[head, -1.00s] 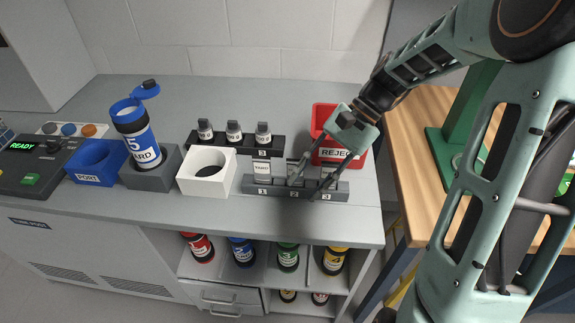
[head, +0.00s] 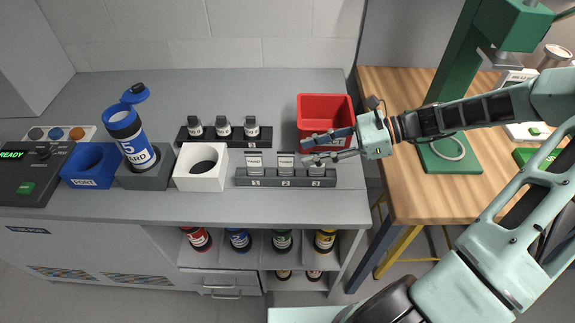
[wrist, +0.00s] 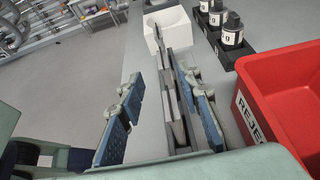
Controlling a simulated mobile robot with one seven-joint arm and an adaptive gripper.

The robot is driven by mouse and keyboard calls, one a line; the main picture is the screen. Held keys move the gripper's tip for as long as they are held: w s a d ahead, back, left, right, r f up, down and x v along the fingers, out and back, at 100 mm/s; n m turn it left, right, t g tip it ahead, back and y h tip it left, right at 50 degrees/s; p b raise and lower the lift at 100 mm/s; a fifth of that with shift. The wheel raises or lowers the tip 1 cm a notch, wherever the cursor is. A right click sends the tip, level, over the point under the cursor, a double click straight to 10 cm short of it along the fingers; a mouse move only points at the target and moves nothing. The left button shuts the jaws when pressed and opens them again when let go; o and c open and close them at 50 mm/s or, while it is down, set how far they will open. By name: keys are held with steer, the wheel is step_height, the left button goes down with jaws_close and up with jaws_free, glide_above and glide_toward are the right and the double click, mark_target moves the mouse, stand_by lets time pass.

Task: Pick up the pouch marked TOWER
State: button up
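Three small pale pouches stand upright in a grey rack (head: 245,182) with slots numbered 1, 2 and 3. They are the left pouch (head: 254,163), the middle pouch (head: 285,163) and the right pouch (head: 316,168). Their print is too small to read, so I cannot tell which is marked TOWER. My gripper (head: 304,151) reaches in from the right, its fingers pointing left over the right end of the rack. In the wrist view my gripper (wrist: 160,82) is open, with the rack and pouches, seen edge-on, showing between the fingers, closer to the right finger. Contact is unclear.
A red REJECT bin (head: 325,104) stands close behind my gripper. A dark rack (head: 205,142) with several small bottles is behind the pouches. A white holder (head: 201,178) and a blue-capped canister (head: 130,138) stand to the left. The counter's front strip is clear.

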mark_target(292, 154)
steer(key=x, duration=0.7)
steer(key=shift+w+a+p, duration=0.1)
steer(key=shift+w+p, duration=0.2)
jaws_close()
